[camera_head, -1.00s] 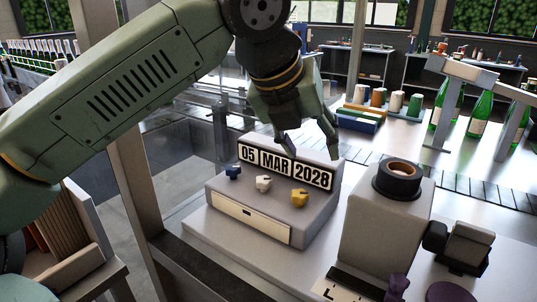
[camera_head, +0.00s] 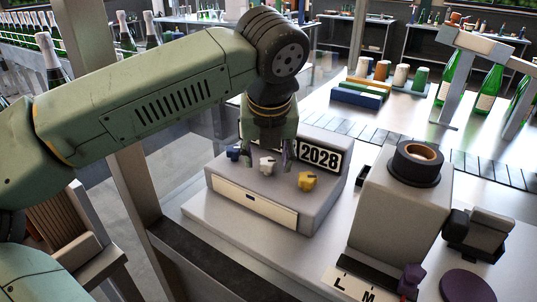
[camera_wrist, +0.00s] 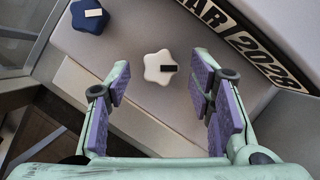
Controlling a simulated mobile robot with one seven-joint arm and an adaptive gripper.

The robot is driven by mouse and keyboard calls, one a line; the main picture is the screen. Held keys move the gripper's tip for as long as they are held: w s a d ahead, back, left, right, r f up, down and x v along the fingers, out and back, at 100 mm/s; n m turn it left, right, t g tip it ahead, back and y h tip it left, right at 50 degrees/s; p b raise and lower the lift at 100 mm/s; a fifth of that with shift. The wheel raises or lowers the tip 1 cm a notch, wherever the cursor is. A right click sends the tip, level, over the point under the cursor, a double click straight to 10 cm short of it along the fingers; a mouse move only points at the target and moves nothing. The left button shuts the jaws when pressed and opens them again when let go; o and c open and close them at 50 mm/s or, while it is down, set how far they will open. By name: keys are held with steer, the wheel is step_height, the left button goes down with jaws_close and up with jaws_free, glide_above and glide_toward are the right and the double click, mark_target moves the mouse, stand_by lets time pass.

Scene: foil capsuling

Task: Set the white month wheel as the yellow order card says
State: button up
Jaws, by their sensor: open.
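The white month wheel (camera_head: 267,166) sits on the sloping face of a grey date box (camera_head: 325,195), between a blue wheel (camera_head: 233,153) and a yellow wheel (camera_head: 307,181). In the wrist view the white wheel (camera_wrist: 158,67) is star-shaped with a black mark pointing right. My gripper (camera_head: 267,158) is open above it; in the wrist view the purple-padded fingers (camera_wrist: 162,88) stand either side, apart from it. The display (camera_head: 320,157) shows 2028; my gripper hides the day and most of the month. The wrist view shows "AR". A pale yellow panel (camera_head: 250,203) on the box front has no readable text.
A grey pedestal with a black ring (camera_head: 416,164) stands right of the box. A purple knob (camera_head: 411,278), a black clamp-like part (camera_head: 474,232) and an "L M" label (camera_head: 350,287) are at the lower right. Green bottles (camera_head: 488,88) stand behind.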

steer(key=shift+f, duration=0.2)
steer(key=c, duration=1.2)
steer(key=shift+o, duration=0.2)
